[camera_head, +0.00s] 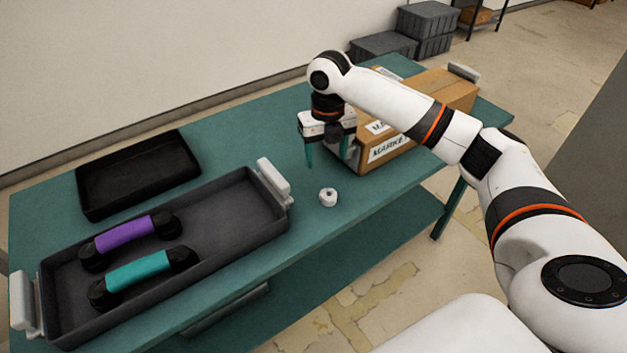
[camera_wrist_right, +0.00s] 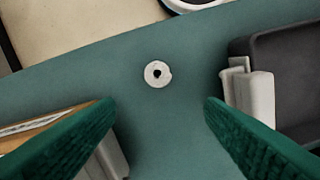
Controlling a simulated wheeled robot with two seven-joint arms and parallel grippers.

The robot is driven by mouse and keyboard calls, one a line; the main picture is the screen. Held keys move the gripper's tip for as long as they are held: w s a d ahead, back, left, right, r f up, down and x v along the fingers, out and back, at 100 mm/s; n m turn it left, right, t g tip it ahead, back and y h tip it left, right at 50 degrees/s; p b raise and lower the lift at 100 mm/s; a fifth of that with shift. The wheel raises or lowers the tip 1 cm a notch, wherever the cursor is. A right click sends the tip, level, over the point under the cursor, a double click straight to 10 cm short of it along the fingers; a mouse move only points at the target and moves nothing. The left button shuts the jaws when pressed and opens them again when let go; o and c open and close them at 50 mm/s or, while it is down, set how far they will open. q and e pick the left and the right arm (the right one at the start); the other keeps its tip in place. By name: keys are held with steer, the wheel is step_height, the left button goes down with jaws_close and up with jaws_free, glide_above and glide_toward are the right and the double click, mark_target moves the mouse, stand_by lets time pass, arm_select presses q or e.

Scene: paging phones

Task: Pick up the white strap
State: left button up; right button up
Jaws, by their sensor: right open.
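The white strap (camera_head: 328,197) is a small rolled ring with a dark hole, lying on the green table near its front edge, right of the large tray. In the right wrist view the strap (camera_wrist_right: 158,74) lies flat on the table, beyond the fingertips and between their lines. My right gripper (camera_head: 325,163) is open and empty, pointing down above the table, behind the strap. Its green fingers (camera_wrist_right: 160,105) stand wide apart in the wrist view, not touching the strap. My left gripper is not in view.
A large dark tray (camera_head: 225,205) with white handles holds a purple phone (camera_head: 124,234) and a teal phone (camera_head: 138,271). An empty black tray (camera_head: 138,172) lies behind it. A cardboard box (camera_head: 440,95) stands close right of my gripper. Grey crates (camera_head: 428,20) are at the back.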

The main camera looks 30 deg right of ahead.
mark_target(328, 192)
steer(key=f, duration=0.1)
steer(key=s+f, duration=0.1)
steer(key=f, duration=0.1)
steer(key=shift+s+d+f, duration=0.15)
steer(key=shift+f, duration=0.15)
steer(key=shift+w+f, duration=0.2)
steer(key=shift+f, duration=1.05)
steer(key=f, duration=0.3)
steer(key=f+p, duration=0.1)
steer(key=shift+s+f, duration=0.15)
steer(key=shift+s, duration=0.15)
steer(key=shift+f, duration=0.25)
steer(key=shift+c, duration=0.3)
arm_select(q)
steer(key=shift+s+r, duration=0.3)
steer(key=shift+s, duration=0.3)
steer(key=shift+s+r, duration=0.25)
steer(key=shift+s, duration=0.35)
arm_select(e)
steer(key=c, duration=1)
